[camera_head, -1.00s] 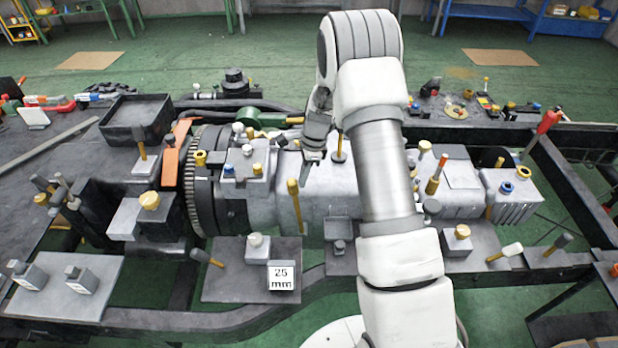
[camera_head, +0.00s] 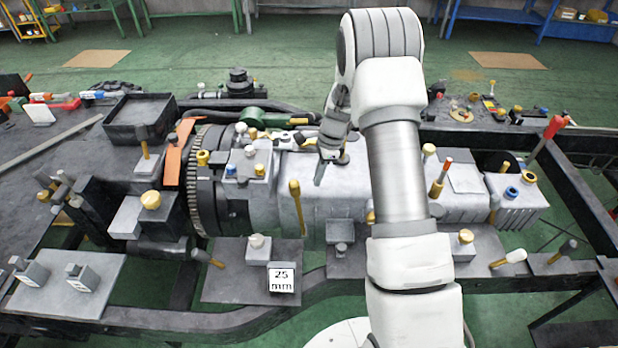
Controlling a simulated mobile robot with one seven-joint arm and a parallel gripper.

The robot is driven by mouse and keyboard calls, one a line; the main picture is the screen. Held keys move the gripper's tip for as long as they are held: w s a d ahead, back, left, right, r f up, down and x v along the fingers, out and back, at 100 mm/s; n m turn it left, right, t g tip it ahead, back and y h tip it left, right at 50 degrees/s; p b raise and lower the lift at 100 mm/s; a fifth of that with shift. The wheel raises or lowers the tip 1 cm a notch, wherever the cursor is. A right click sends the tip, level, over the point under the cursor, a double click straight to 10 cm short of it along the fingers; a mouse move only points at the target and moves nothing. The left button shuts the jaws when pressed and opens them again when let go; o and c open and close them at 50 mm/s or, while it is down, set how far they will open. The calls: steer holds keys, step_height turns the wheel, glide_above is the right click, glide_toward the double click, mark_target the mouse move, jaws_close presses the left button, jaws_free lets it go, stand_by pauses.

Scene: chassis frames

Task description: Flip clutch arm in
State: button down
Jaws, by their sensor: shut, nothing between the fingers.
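A grey gearbox housing (camera_head: 345,192) lies lengthwise across the middle of the chassis. A yellow-handled lever (camera_head: 297,207) stands nearly upright at its front side, leaning slightly. It may be the clutch arm, but no label confirms this. My gripper (camera_head: 320,178) is shut and empty, pointing down above the housing, right of the lever and apart from it in the picture. My arm hides part of the housing's right half.
A toothed flywheel ring (camera_head: 194,190) and an orange bracket (camera_head: 174,155) are at the left. A plate with a "25 mm" block (camera_head: 282,278) is in front. Several upright handles, including a red-topped one (camera_head: 553,127), crowd the right side. Green floor lies beyond.

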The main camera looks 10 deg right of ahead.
steer(key=v, duration=1)
steer(key=shift+b, duration=0.45)
steer(key=shift+w+a, duration=0.15)
